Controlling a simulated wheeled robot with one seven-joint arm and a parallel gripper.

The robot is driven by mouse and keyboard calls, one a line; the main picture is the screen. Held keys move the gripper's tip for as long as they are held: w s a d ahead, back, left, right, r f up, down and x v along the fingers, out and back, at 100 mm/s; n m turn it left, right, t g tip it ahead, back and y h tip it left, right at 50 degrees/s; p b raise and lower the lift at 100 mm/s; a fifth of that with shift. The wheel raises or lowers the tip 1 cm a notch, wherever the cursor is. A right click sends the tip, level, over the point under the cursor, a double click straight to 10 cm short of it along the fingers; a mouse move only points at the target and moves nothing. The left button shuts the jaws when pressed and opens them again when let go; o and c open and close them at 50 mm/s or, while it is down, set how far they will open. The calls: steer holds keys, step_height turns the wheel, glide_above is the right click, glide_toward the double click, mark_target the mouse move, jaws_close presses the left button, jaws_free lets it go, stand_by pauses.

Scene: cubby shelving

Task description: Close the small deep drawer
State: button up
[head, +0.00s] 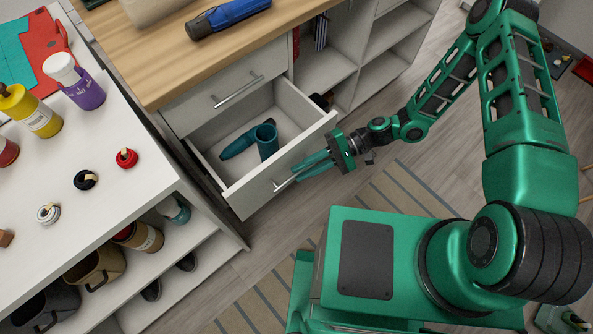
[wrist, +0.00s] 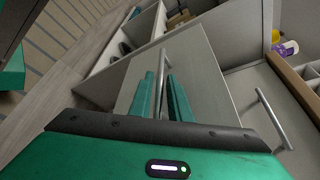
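The small deep drawer (head: 233,187) is pulled well out of the wooden-topped cabinet in the head view. A teal cup (head: 266,141) and another dark teal item (head: 237,145) lie inside it. Its front panel also shows in the wrist view (wrist: 200,75). A metal bar handle (head: 284,184) is on the front. My gripper (head: 308,165) is at this handle, outside the drawer front. In the wrist view the handle (wrist: 163,60) runs between my two green fingers (wrist: 163,95), which are close together around it; the exact contact is hard to see.
A closed drawer with a bar handle (head: 238,90) sits above the open one. A white shelf unit (head: 110,160) with bottles and caps stands close on the left. Open cubbies (head: 385,45) are to the right. Striped rug (head: 400,190) and floor lie in front.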

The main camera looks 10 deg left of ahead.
steer(key=shift+x, duration=1.3)
steer(key=shift+c, duration=0.3)
jaws_close()
